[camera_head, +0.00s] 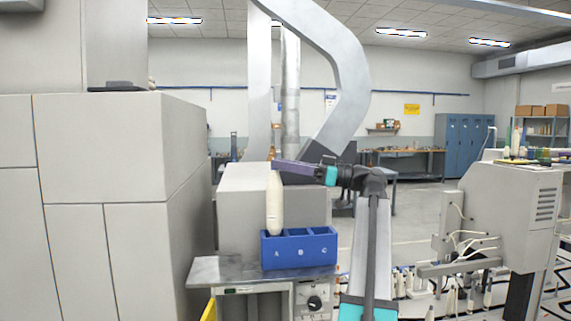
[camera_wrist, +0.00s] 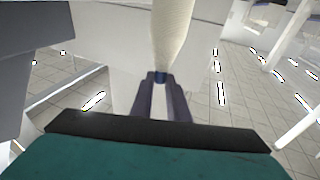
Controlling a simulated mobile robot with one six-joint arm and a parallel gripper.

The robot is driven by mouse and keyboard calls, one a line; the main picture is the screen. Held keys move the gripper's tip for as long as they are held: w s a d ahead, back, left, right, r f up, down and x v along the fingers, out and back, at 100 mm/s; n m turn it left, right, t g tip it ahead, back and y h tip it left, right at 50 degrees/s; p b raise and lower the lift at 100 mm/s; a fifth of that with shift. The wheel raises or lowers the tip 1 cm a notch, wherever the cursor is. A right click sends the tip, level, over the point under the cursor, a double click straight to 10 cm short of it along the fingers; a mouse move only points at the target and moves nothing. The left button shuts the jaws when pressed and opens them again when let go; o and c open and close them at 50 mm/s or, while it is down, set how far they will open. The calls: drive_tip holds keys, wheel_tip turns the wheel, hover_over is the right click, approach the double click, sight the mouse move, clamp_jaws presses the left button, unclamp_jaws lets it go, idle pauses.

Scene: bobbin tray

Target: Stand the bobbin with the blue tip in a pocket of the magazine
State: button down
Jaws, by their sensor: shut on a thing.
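The cream bobbin (camera_head: 274,203) hangs upright in the head view, wide end down. My gripper (camera_head: 276,165) reaches in from the right and is shut on its upper end. In the wrist view my gripper (camera_wrist: 160,82) has its two fingers closed on the blue tip (camera_wrist: 160,76), with the bobbin (camera_wrist: 172,30) extending away beyond them. The blue magazine (camera_head: 311,254) has pockets marked A, B and C. The bobbin's lower end shows at pocket A, level with the magazine's top. I cannot tell whether it is inside the pocket or just above it.
The magazine stands on a small metal table (camera_head: 225,271) with a control panel below. A grey box-shaped machine (camera_head: 235,210) rises close behind it. A large grey cabinet (camera_head: 100,150) fills the left. Several bobbins stand low at the right, near another machine (camera_head: 510,220).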

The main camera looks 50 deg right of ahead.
wheel_tip(320, 180, down, 8)
drive_tip(key=shift+r, duration=0.15)
idle(3.6)
drive_tip(key=c, duration=1.6)
unclamp_jaws()
drive_tip(key=shift+c, duration=0.2)
drive_tip(key=shift+s, duration=0.1)
drive_tip(key=b+v, duration=0.2)
drive_tip(key=v, duration=1.1)
drive_tip(key=shift+s+d, duration=0.25)
drive_tip(key=shift+s, duration=0.1)
